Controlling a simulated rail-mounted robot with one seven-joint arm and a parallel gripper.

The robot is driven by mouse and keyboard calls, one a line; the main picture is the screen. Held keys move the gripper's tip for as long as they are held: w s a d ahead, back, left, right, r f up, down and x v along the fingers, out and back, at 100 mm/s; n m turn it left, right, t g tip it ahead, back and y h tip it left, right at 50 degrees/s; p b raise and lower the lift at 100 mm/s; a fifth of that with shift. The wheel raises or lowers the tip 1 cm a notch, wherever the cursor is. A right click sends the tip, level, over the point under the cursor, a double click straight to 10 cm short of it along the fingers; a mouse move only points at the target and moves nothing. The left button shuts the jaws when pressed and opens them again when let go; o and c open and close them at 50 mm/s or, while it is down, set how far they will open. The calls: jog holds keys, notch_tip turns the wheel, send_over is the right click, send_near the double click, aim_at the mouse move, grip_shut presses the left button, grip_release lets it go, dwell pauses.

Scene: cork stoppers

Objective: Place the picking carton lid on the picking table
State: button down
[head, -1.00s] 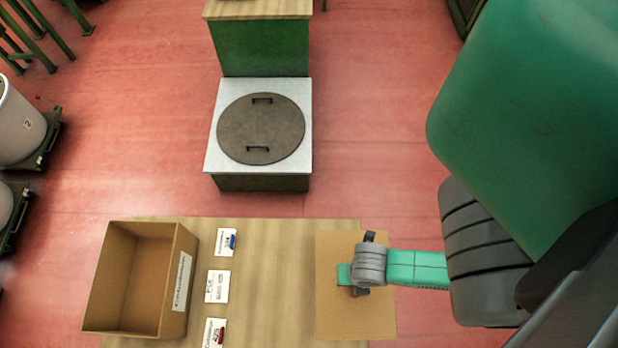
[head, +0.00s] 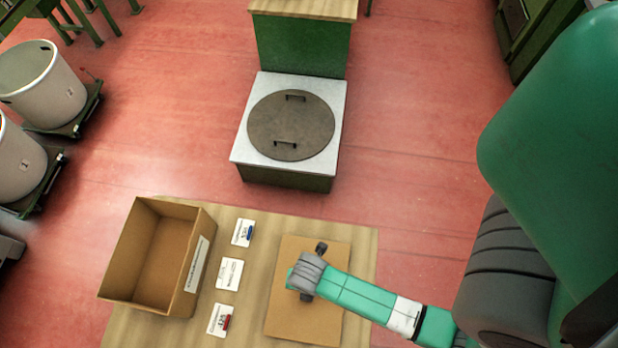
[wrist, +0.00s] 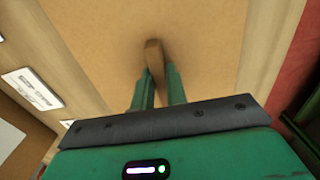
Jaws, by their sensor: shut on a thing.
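The picking carton lid (head: 308,322) is a flat brown cardboard panel over the right part of the picking table (head: 358,250). It also fills much of the wrist view (wrist: 215,50). My gripper (wrist: 157,75) is shut on a small brown upright piece on the lid, which looks like its grip. In the head view my wrist covers the middle of the lid and hides the fingertips. The lid looks flat and lies close to the table top; I cannot tell whether it touches. The open picking carton (head: 190,285) stands at the table's left, empty.
Several label cards, such as the middle one (head: 229,274), lie between the carton and the lid. A white-topped stand with a round dark cover (head: 291,125) is beyond the table. Grey bins (head: 45,90) stand at the far left. Red floor is clear between.

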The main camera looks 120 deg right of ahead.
jog(key=c, duration=1.4)
grip_release()
notch_tip(320, 180, up, 12)
jog(key=p, duration=0.1)
